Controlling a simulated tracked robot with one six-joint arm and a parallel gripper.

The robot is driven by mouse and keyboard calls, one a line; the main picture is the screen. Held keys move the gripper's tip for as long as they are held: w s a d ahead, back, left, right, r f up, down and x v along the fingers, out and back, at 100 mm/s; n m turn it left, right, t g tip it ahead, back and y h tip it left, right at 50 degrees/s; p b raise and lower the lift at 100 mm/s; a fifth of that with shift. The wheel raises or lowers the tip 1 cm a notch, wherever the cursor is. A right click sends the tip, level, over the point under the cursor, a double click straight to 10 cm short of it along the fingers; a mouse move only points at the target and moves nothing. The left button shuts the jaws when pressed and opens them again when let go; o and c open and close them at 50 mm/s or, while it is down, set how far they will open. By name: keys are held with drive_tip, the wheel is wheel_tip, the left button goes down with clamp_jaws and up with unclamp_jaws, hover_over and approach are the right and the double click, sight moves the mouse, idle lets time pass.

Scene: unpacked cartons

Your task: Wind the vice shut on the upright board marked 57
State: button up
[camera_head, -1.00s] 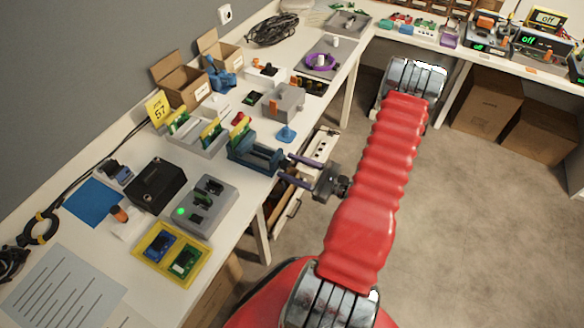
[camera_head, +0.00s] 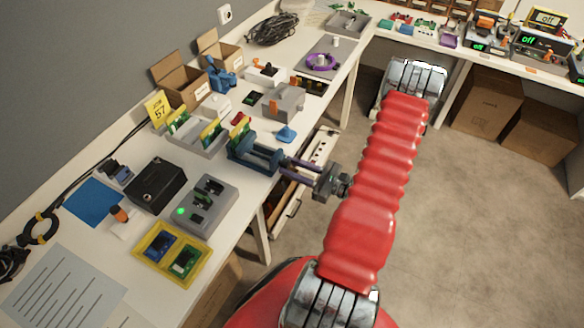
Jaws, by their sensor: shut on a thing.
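The blue vice (camera_head: 268,158) sits at the bench's front edge, its screw end toward my gripper. A green and yellow board (camera_head: 240,127) stands upright at the vice's far-left end; I cannot read a number on it or tell whether the jaws touch it. A yellow card marked 57 (camera_head: 158,108) stands farther left, behind a grey rack (camera_head: 206,146) with upright boards. My gripper (camera_head: 288,163) reaches in from the right, just past the bench edge, and is shut on the vice's handle, which the fingers mostly hide.
A grey box with a green light (camera_head: 212,208) and a yellow tray (camera_head: 150,258) lie nearer along the bench. A grey and orange block (camera_head: 284,103) and a small blue piece (camera_head: 286,134) lie beyond the vice. An open drawer (camera_head: 291,205) is under my gripper.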

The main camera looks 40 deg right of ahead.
drive_tip(key=shift+m, duration=0.3)
drive_tip(key=o, duration=1.1)
drive_tip(key=shift+c, duration=0.2)
drive_tip(key=v, duration=1.4)
drive_tip(key=shift+w+f, duration=0.1)
